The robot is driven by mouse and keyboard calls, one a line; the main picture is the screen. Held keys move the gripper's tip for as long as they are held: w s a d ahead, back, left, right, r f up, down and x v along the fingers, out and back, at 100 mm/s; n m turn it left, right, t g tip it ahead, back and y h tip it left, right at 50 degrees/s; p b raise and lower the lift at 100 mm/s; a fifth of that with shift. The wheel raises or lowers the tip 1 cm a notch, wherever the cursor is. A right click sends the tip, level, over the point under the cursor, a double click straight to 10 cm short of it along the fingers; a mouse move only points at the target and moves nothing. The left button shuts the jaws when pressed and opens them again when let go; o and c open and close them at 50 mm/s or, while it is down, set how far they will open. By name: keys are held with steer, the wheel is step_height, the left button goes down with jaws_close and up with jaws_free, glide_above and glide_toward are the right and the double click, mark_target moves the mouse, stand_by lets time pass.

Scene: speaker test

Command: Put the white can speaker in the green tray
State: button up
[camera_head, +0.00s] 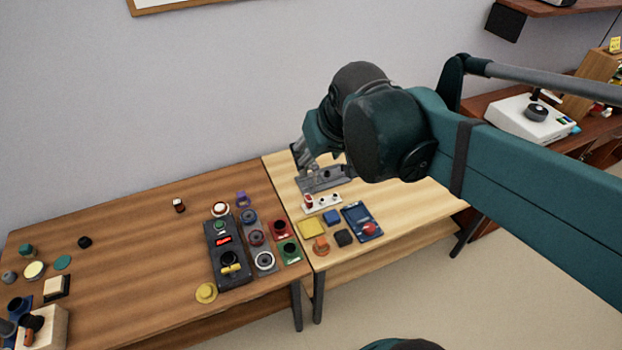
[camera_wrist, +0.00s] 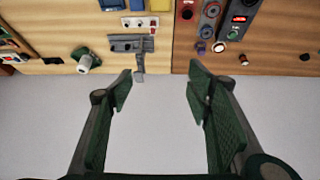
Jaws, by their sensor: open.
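A white, can-shaped thing with a green end (camera_wrist: 88,62) lies on the pale table in the wrist view, left of my left finger; it looks like the white can speaker. It is not visible in the head view, where my arm covers part of that table. A small green square piece (camera_head: 289,251) with a round centre stands near the seam between the tables; I cannot tell whether it is the green tray. My gripper (camera_head: 303,160) is over the back of the pale table. In the wrist view my gripper (camera_wrist: 159,84) is open, with nothing between its fingers.
A grey bracket-like fixture (camera_head: 325,178) and a white switch strip (camera_head: 322,202) are close to my gripper. A black control box (camera_head: 228,255) stands on the brown table (camera_head: 140,250) beside several round parts. A blue tray (camera_head: 361,222) is on the pale table. The wall rises behind.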

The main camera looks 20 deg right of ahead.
steer(key=s+a+f+t, duration=0.1)
steer(key=s+a+f, duration=0.2)
steer(key=s, duration=0.3)
steer(key=shift+s+a+f, duration=0.15)
steer(key=shift+s+f, duration=0.1)
steer(key=shift+s, duration=0.1)
